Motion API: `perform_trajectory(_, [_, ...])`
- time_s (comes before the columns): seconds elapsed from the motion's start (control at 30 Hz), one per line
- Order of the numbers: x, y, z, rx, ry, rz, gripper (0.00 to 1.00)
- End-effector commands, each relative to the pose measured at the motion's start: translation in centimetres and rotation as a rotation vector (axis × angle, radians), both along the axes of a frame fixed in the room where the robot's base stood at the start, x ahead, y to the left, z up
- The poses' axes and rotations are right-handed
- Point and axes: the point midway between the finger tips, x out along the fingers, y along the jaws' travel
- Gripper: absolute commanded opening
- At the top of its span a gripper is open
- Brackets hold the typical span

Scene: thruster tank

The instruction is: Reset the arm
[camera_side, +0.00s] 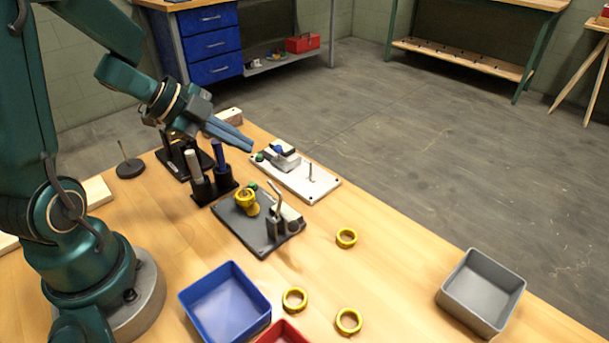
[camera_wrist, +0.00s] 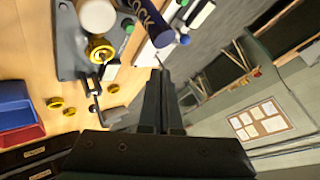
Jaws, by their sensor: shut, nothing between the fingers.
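My gripper (camera_side: 247,143) is shut and empty. It hangs in the air above the back edge of the wooden table, pointing right over the blue and white cylinders in their dark holder. In the wrist view the closed fingers (camera_wrist: 163,75) point up the picture, away from the dark grey fixture plate. My arm is raised and bent at the left of the side view.
Below stand a dark holder (camera_side: 200,190) with cylinders, a grey fixture (camera_side: 245,228) with a yellow part, and a white plate (camera_side: 322,188). Several yellow rings (camera_side: 346,238) lie in front. A blue bin (camera_side: 222,300), a red bin (camera_side: 283,333) and a grey bin (camera_side: 482,292) stand nearer. The right-middle tabletop is clear.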

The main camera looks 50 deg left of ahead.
Motion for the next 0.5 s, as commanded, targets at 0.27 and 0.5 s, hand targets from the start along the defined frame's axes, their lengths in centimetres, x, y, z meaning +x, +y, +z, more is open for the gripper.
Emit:
perform_trajectory(0.27, [1.5, -3.3, 3.9, 0.041, -0.129, -0.07, 0.0])
perform_trajectory(0.5, [3.9, -4.6, 13.1, 0.006, -0.434, 0.287, 0.0])
